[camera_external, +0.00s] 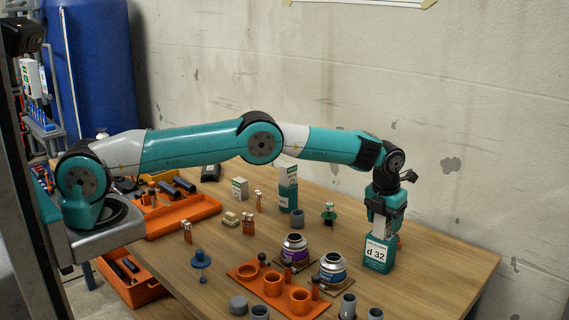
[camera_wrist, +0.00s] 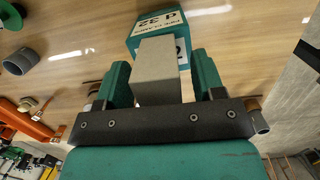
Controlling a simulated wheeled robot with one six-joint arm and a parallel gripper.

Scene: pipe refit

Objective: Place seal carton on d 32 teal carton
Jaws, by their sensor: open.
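The d 32 teal carton (camera_external: 377,257) stands upright near the right end of the table, its white label facing the outside camera. It also shows in the wrist view (camera_wrist: 146,24), beyond the fingers. A plain pale grey box, which looks like the seal carton (camera_wrist: 157,72), is between my fingers and overlaps the teal carton in the wrist view. It appears to rest on top of it, but the contact is hidden. My gripper (camera_external: 380,214) points down above the teal carton. Its fingers are open around the grey box, with a narrow gap at the right finger.
Another teal carton (camera_external: 288,195) and a small white-and-green carton (camera_external: 240,189) stand farther back. Two round jars (camera_external: 332,270) and an orange holder (camera_external: 272,284) with cups are left of the d 32 carton. The table's right corner is clear.

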